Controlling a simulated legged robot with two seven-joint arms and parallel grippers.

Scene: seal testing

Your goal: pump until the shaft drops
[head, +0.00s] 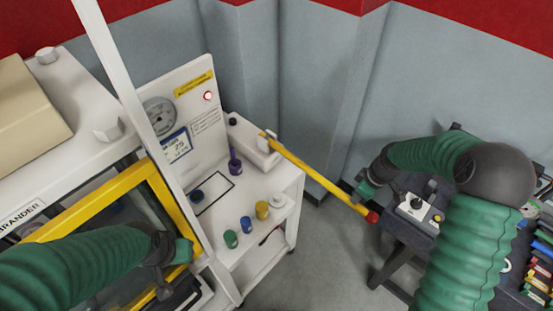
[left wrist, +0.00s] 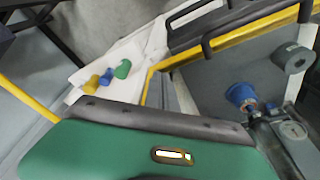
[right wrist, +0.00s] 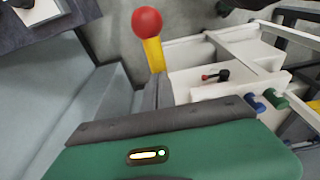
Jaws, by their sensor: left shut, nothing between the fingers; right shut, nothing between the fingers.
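The pump is a white box (head: 250,143) on the white cart, with a long yellow lever (head: 320,178) slanting down to the right to a red knob (head: 372,217). My right gripper (head: 362,192) is shut and empty close beside the lever's knob end; I cannot tell if it touches. The right wrist view also shows the red knob (right wrist: 147,22) beyond the gripper. A dark purple upright piece (head: 235,163) stands on the cart; I cannot tell whether it is the shaft. My left gripper (head: 185,252) is shut and empty by the yellow-framed window.
Green, blue and yellow pieces (head: 246,224) sit at the cart's front. The yellow frame (head: 112,198) is near my left arm. A dark table (head: 398,228) stands right.

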